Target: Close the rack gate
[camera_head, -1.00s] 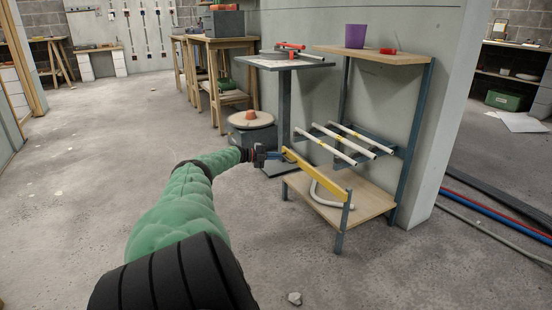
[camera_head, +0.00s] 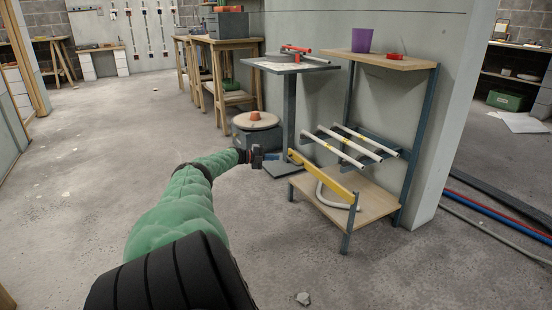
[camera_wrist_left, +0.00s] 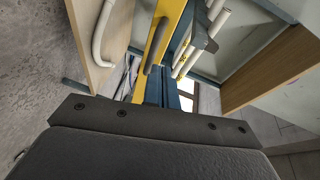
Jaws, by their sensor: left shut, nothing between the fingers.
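Whether the bar's end is latched is too small to tell.
White conduits (camera_head: 362,142) rest on the rack's arms above a wooden shelf (camera_head: 376,200) holding a bent white conduit. A purple cup (camera_head: 361,39) stands on the top shelf. A pedestal table (camera_head: 318,66) and a round-topped reel (camera_head: 252,121) stand behind. The floor at left is clear.

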